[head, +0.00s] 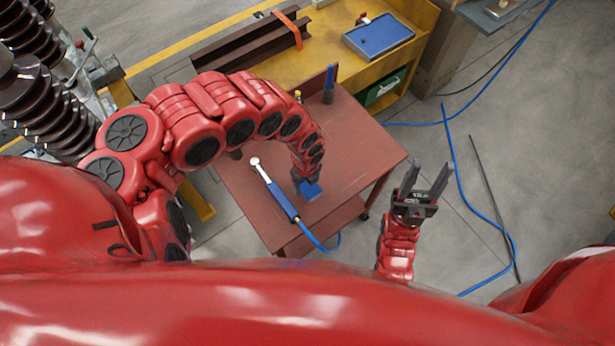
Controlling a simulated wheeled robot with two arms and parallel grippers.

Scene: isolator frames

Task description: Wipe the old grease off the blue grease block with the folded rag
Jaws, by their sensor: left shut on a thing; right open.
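A small flat blue piece (312,191) lies on the red-brown table, right at the tip of my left gripper. From its colour it is probably the blue grease block, but it is too small and too covered to be sure. My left gripper (304,185) reaches down to it from above and is shut on what I take to be the folded rag, which the jaws and wrist hide. Any grease is too small to see. My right gripper (428,182) is open and empty, with its fingers pointing up in the picture, right of the table.
A dark blue cylinder (329,84) stands at the back. A yellow bench (333,50) holds a blue tray (378,36). Blue hoses (458,185) cross the right floor.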

